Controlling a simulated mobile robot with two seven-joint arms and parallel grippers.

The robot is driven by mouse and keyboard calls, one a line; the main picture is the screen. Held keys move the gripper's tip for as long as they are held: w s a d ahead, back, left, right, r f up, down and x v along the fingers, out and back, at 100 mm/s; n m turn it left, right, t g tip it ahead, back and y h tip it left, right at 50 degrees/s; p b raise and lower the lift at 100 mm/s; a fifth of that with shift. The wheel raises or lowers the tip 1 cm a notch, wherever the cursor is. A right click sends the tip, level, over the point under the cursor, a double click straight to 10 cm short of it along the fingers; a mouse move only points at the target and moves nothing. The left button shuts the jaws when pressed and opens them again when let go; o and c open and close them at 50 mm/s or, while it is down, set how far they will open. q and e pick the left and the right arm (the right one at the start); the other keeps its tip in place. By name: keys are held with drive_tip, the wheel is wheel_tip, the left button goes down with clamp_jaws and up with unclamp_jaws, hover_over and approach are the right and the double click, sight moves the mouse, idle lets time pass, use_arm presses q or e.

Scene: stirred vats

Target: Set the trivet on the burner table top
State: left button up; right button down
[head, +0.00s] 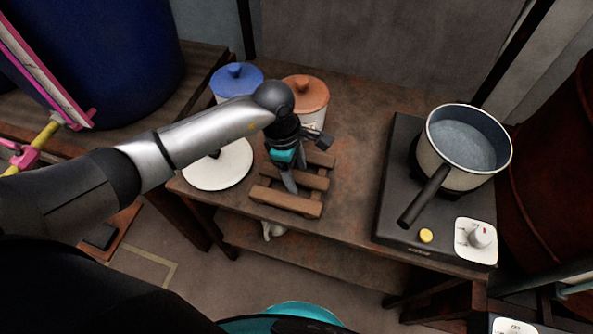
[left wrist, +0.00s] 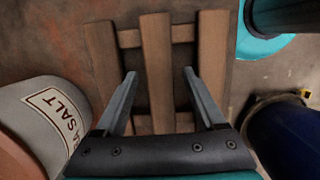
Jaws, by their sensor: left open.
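The trivet (head: 284,201), made of brown wooden slats on crossbars, lies flat on the burner table top (head: 352,130), near its front edge and left of the burner. It also shows in the left wrist view (left wrist: 103,60). My left gripper (head: 305,166) is open over the trivet, pointing down. In the left wrist view, the fingers of my left gripper (left wrist: 159,74) stand either side of the middle slat. I cannot tell whether they touch it. Part of the trivet is hidden behind the gripper. My right gripper is not in view.
A black burner (head: 393,190) carries a pot (head: 440,160) whose handle points toward the front. Bare table lies between trivet and burner.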

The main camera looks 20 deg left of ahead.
use_arm(q)
drive_tip(key=shift+r, duration=0.1)
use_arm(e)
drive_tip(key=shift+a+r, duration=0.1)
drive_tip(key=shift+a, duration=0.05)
use_arm(q)
wheel_tip(320, 180, up, 12)
drive_tip(key=a+p, duration=0.2)
drive_tip(key=p, duration=0.1)
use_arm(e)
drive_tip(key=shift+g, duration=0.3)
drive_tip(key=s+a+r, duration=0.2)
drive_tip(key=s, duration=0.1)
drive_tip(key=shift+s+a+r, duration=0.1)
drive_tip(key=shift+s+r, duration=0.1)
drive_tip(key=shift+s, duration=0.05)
use_arm(q)
drive_tip(key=shift+a, duration=0.1)
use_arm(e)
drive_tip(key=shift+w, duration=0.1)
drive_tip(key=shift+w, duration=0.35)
